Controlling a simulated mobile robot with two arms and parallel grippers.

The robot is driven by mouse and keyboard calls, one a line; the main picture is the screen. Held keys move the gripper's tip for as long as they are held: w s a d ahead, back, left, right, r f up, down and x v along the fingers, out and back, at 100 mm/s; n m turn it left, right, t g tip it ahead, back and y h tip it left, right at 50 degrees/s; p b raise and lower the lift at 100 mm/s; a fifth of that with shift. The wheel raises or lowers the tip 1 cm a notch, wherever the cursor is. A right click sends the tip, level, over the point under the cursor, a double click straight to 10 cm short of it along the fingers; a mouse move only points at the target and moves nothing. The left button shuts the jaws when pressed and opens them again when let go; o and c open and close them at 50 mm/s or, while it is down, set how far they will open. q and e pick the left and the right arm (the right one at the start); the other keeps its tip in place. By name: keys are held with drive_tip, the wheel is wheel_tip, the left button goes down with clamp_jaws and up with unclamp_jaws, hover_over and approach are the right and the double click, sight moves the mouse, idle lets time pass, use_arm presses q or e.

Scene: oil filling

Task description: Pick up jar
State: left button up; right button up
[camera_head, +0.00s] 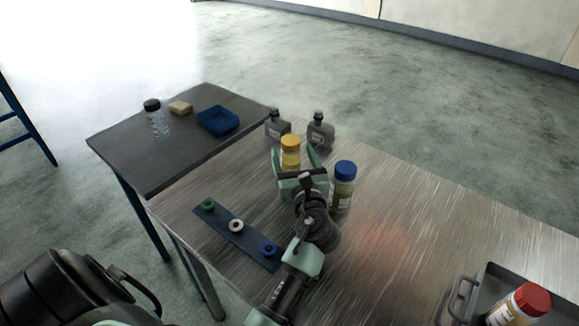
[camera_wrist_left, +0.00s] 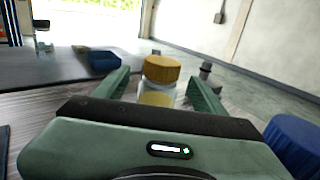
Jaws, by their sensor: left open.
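A jar with a yellow lid (camera_head: 291,146) stands upright on the metal table. My left gripper (camera_head: 297,160) is open, with one green finger on each side of this jar. In the left wrist view the yellow-lidded jar (camera_wrist_left: 161,72) shows between the two fingers, with gaps on both sides; its lower part is hidden behind the gripper body. A jar with a blue lid (camera_head: 343,183) stands just right of the gripper, and its blue lid (camera_wrist_left: 292,145) shows at the lower right in the wrist view. A jar with a red lid (camera_head: 522,306) lies tilted at the lower right. My right gripper is not in view.
Two grey bottles (camera_head: 278,128) (camera_head: 320,132) stand behind the jars. A dark strip (camera_head: 222,215) with green, white and blue rings lies left. A grey tray (camera_head: 493,280) is at lower right. The dark side table (camera_head: 150,165) holds a clear bottle, a sponge-like block and a blue tray.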

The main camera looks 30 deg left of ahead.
sight(288, 137)
use_arm(q)
drive_tip(key=shift+x, duration=0.85)
drive_tip(key=shift+w+a+r, duration=0.2)
drive_tip(key=shift+w+r, duration=0.05)
drive_tip(key=shift+w, duration=0.05)
drive_tip(key=x, duration=0.4)
drive_tip(key=shift+w+a+r+p, duration=0.1)
drive_tip(key=shift+w+a+p, duration=0.1)
drive_tip(key=shift+a+p, duration=0.1)
drive_tip(key=shift+d, duration=0.1)
clamp_jaws()
